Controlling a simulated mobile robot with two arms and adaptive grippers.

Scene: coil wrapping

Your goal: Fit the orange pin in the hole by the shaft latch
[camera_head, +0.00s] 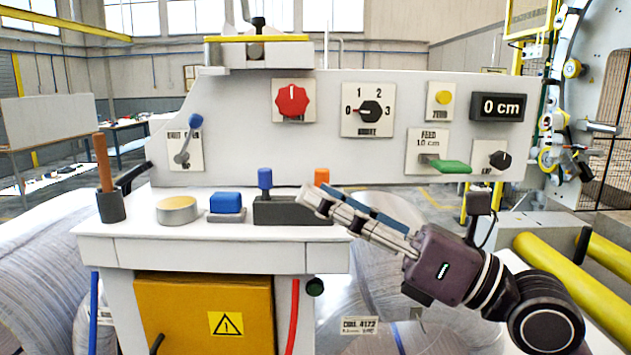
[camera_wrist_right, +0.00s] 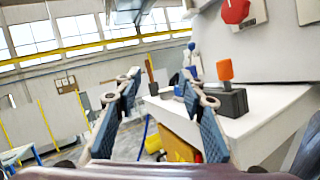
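The orange pin (camera_head: 321,177) stands upright in the black block (camera_head: 275,210) on the white worktop, beside a blue pin (camera_head: 264,179). The orange pin also shows in the right wrist view (camera_wrist_right: 225,70), right of the fingers, with its block (camera_wrist_right: 232,102) below. My right gripper (camera_head: 316,200) reaches in from the right, its fingertips in front of the block's right end. Its fingers are spread and empty in the right wrist view (camera_wrist_right: 160,92). It does not hold the pin. I cannot make out the shaft latch or its hole. My left gripper is not in view.
The worktop also holds a blue button (camera_head: 225,203), a round tan disc (camera_head: 178,210) and a dark cup (camera_head: 111,207) with a brown stick. A control panel (camera_head: 340,150) rises behind. Yellow rollers (camera_head: 575,275) lie at the right.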

